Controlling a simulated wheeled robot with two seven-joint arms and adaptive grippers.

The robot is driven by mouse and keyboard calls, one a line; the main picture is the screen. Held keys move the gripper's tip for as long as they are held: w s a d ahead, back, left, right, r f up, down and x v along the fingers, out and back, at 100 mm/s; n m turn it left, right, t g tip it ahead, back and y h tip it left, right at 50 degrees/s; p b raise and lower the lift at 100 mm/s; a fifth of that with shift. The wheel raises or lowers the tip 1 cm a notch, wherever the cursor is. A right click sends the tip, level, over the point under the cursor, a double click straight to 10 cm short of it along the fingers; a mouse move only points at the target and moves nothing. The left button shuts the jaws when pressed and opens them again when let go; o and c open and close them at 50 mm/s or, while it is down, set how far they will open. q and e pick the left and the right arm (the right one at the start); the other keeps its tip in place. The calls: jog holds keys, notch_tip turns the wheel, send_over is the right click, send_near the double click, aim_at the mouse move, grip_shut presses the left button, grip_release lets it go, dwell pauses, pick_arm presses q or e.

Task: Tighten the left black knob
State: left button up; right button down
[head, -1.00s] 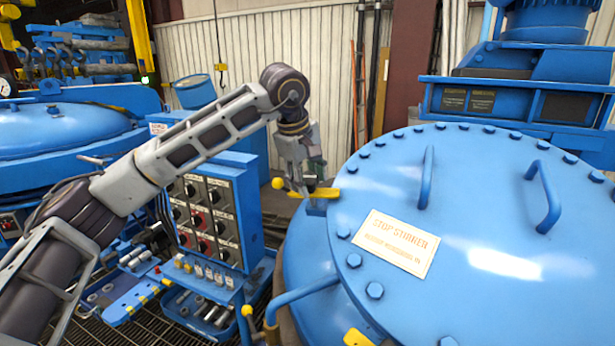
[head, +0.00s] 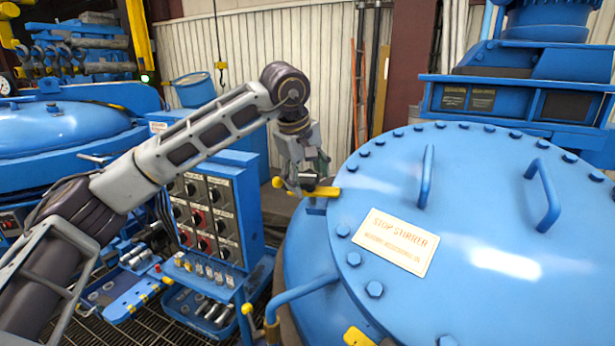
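My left gripper (head: 308,178) points down at the left rim of the large blue lid (head: 480,215). It is right at a yellow bar (head: 323,192) on the rim, with a yellow ball end (head: 278,183) beside it. The fingertips are small and partly hidden, so I cannot tell whether they are open or shut, or touch anything. I cannot make out a black knob at the gripper. My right gripper is not in view.
The lid bears bolts, two blue handles (head: 427,177) and a "stop stirrer" sign (head: 394,242). A blue pipe (head: 305,293) stands below the rim. Another blue lid (head: 60,128) is at the left. Tool trays (head: 130,295) lie below the panel.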

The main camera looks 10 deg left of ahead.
pick_arm(q)
jog(key=shift+r, duration=0.1)
jog(key=v, duration=1.1)
jog(key=shift+s+r, duration=0.25)
jog(key=shift+r, duration=0.1)
jog(key=shift+a, duration=0.1)
dwell(0.3)
